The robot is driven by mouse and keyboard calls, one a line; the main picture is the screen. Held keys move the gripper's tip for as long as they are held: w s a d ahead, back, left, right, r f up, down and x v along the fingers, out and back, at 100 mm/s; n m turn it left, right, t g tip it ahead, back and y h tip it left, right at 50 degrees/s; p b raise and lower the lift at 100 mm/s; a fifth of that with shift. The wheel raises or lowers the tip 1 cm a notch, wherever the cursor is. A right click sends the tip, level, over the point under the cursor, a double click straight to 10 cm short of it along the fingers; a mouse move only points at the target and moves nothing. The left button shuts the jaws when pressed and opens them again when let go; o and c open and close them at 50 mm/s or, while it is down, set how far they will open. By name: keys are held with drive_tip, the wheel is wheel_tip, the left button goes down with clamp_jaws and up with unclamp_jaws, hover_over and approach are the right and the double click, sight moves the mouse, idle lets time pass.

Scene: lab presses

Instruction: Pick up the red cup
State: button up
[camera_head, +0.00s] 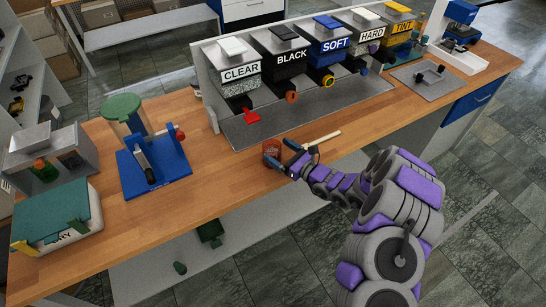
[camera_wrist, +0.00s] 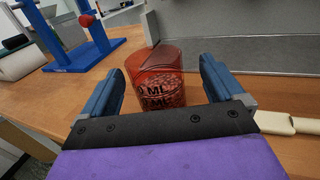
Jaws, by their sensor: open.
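The red cup (camera_wrist: 155,80) is translucent, has dark markings, and stands upright on the wooden bench. In the wrist view it sits between the two blue fingers of my gripper (camera_wrist: 158,88), which are spread with a gap on each side of it. Its lower part is hidden behind the gripper's dark front plate. In the head view the red cup (camera_head: 271,149) is small, near the front edge of the bench, with my gripper (camera_head: 284,157) open around or just in front of it. I cannot tell exactly how far the fingers reach past it.
A pale handled tool (camera_head: 325,137) lies close to the right of my gripper. Behind is a grey dispenser tray (camera_head: 262,126) under units labelled CLEAR, BLACK, SOFT, HARD and TINT. A blue press (camera_head: 152,165) stands to the left. Bare wooden bench (camera_head: 215,165) lies between press and cup.

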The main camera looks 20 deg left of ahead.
sight(266, 145)
drive_tip(key=x, duration=0.2)
drive_tip(key=b+x, duration=0.1)
drive_tip(key=x, duration=0.2)
drive_tip(key=shift+s+a+f, duration=0.2)
drive_tip(key=shift+a, duration=0.3)
drive_tip(key=shift+d+r, duration=0.1)
drive_tip(key=shift+d, duration=0.3)
drive_tip(key=c, duration=0.3)
drive_tip(key=shift+a, duration=0.25)
drive_tip(key=c, duration=0.6)
drive_tip(key=shift+c, duration=0.7)
